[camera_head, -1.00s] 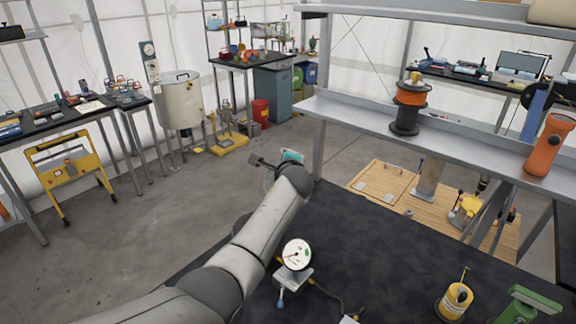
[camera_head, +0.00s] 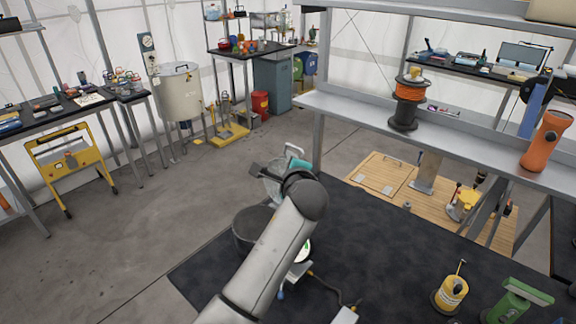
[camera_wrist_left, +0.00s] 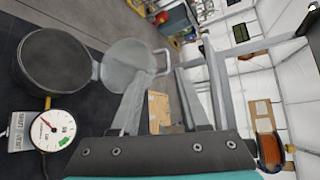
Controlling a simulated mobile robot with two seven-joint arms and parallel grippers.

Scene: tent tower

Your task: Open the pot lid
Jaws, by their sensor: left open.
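The dark round pot (camera_head: 246,232) stands at the left edge of the black table, partly hidden by my left arm. In the left wrist view the pot (camera_wrist_left: 55,65) shows its round dark top. The pale grey lid (camera_wrist_left: 128,62) is swung up off the pot and joins its rim at a small hinge. A loop handle (camera_wrist_left: 164,60) sticks out from the lid's far edge. My left gripper (camera_wrist_left: 160,92) is open, its fingers by the lid and handle; contact is unclear. In the head view the lid (camera_head: 276,188) is partly behind my wrist. My right gripper is out of view.
A dial gauge (camera_wrist_left: 48,130) stands close to the pot. A yellow spool (camera_head: 453,294) and a green tool (camera_head: 516,300) are at the table's right. A metal shelf (camera_head: 440,135) runs above the back edge.

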